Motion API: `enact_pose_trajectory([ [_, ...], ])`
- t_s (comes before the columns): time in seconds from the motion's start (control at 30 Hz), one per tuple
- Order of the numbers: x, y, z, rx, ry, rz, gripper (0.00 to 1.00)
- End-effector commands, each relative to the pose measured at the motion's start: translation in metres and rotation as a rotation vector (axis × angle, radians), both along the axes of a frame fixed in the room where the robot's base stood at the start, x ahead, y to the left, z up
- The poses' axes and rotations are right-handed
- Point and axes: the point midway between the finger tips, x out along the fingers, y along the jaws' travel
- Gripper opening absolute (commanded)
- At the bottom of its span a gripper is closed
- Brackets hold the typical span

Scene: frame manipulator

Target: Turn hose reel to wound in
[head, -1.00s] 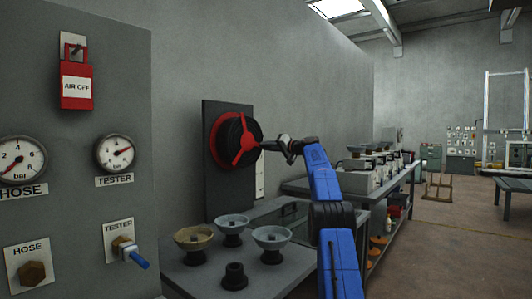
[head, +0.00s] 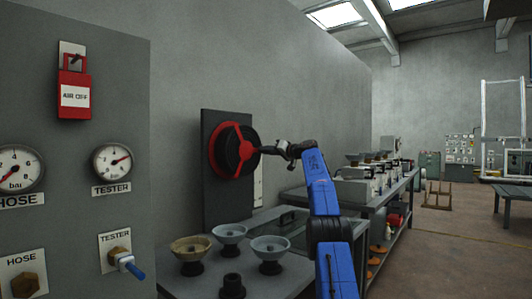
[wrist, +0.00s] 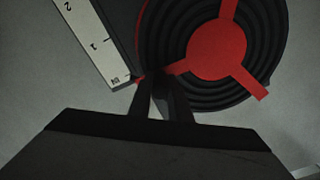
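The hose reel (head: 233,150) is a round black coil with a red rim and a red three-spoke hub, on a dark upright panel (head: 226,205). In the wrist view the reel (wrist: 215,50) fills the upper right, with black hose rings around the red hub. My gripper (head: 263,150) reaches from the right to the reel's right edge. In the wrist view its fingers (wrist: 160,78) are close together at the reel's lower left rim, by the end of a red spoke. Whether they hold the spoke is hidden.
A white scale strip with numbers (wrist: 92,35) lies beside the reel. Several bowls on stands, such as a tan one (head: 191,246), occupy the bench (head: 200,285) below. A grey panel with gauges (head: 113,161) and a red AIR OFF tag (head: 74,95) stands at left. Open floor lies right.

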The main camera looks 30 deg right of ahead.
Motion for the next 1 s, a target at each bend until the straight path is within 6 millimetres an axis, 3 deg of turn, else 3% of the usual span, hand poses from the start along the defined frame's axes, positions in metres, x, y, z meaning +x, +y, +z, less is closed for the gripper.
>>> enact_pose_trajectory([
  [0.1, 0.0, 0.0, 0.001, 0.0, -0.001, -0.001, 0.36],
  [0.57, -0.007, -0.003, 0.001, 0.002, 0.001, 0.0, 0.36],
  [1.0, -0.059, -0.021, 0.001, 0.002, 0.001, -0.002, 0.36],
])
